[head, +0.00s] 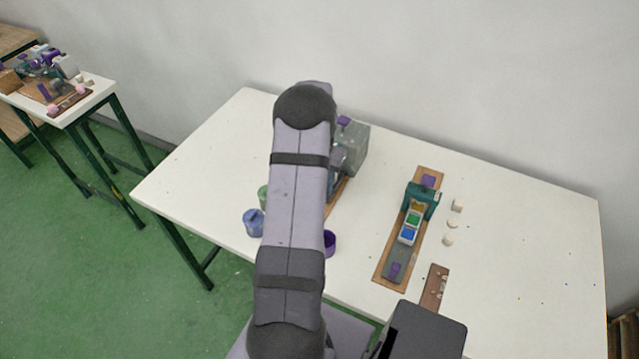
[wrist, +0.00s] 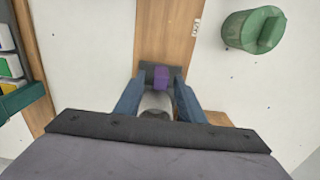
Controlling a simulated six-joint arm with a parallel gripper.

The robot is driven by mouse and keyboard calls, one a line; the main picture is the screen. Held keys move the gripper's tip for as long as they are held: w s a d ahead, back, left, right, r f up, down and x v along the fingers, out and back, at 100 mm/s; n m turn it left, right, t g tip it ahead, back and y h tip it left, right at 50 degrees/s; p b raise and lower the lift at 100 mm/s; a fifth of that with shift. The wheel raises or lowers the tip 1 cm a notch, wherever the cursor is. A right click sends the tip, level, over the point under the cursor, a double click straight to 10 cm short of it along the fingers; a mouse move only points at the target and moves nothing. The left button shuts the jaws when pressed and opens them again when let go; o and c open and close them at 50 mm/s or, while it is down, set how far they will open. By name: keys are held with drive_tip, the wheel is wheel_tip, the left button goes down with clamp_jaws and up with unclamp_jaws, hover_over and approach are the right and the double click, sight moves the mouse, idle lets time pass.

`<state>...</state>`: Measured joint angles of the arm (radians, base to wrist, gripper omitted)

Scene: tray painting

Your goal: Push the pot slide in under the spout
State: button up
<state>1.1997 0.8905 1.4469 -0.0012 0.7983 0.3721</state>
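My gripper (wrist: 158,82) points down over a wooden board (wrist: 165,30) in the wrist view. Its two blue fingers stand apart on either side of a purple block-shaped handle (wrist: 161,77), with a small gap visible on each side. The handle stands on a dark grey plate (wrist: 146,70), which looks like the pot slide. A pale grey rounded thing (wrist: 156,102) shows between the fingers; I cannot tell whether it is a pot. In the head view my arm hides most of this board and the gripper. A grey box with a purple top piece (head: 353,150) stands behind; no spout is clearly visible.
A green pot (wrist: 252,30), a blue pot (head: 253,222) and a purple pot (head: 329,243) stand near the board. To the right are another board (head: 384,268) with a teal frame (head: 422,198) and paint tray, pale blocks (head: 448,240) and a brown strip (head: 434,288). The table's far right is mostly clear.

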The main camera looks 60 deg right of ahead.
drive_tip(key=shift+a, duration=0.1)
drive_tip(key=shift+r+b, duration=1.2)
drive_tip(key=shift+r, duration=2.5)
drive_tip(key=w+a+r+n, duration=0.2)
drive_tip(key=w+a+n, duration=0.2)
drive_tip(key=w+a, duration=0.55)
drive_tip(key=w+a+r+n, duration=0.2)
drive_tip(key=a+n, duration=0.7)
drive_tip(key=a, duration=1.7)
drive_tip(key=s+a+f+n, duration=0.2)
drive_tip(key=s+a+n, duration=0.3)
drive_tip(key=s+a, duration=0.45)
wheel_tip(320, 180, down, 17)
drive_tip(key=w+a+b, duration=0.1)
drive_tip(key=w+b, duration=0.1)
drive_tip(key=b, duration=1.5)
